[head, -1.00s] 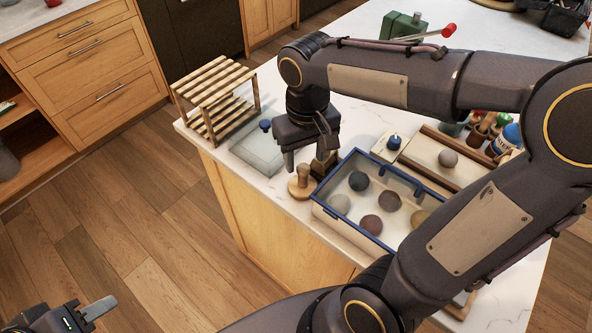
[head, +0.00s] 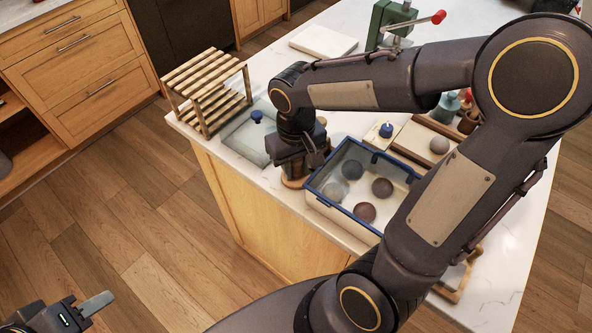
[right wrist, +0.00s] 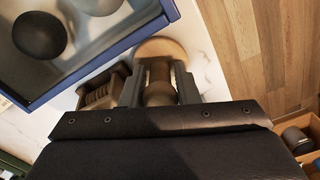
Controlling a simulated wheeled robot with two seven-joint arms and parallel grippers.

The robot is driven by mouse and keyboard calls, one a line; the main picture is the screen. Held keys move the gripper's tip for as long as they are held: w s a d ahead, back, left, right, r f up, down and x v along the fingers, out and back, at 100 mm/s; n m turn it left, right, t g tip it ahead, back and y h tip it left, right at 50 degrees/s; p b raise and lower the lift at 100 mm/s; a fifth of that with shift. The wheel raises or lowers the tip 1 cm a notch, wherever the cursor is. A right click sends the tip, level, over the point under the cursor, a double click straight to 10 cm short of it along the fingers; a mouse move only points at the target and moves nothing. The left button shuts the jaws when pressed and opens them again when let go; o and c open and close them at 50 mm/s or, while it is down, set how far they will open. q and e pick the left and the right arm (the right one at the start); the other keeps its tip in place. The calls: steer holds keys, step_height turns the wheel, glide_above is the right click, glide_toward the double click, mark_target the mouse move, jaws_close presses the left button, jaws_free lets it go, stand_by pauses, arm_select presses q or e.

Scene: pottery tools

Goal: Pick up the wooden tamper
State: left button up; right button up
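The wooden tamper has a round pale base and a turned handle. In the head view its base (head: 292,183) shows under my right gripper (head: 297,165), which hides the handle. In the right wrist view the base (right wrist: 163,47) lies beyond the fingertips and the darker handle (right wrist: 158,85) stands between the two fingers of my right gripper (right wrist: 160,78). The fingers straddle the handle with what looks like a small gap, so the gripper appears open around it. My left gripper (head: 82,309) is at the lower left, away from the counter, partly cut off; its opening cannot be judged.
A blue-rimmed box (head: 335,209) with several round balls stands close beside the tamper; its rim (right wrist: 100,68) is near the fingers. A dark ribbed object (right wrist: 100,93) lies beside the left finger. A slatted wooden rack (head: 207,92) and a blue-knobbed glass lid (head: 243,138) are to the left.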

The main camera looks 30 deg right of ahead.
jaws_close()
steer(key=shift+r, duration=0.1)
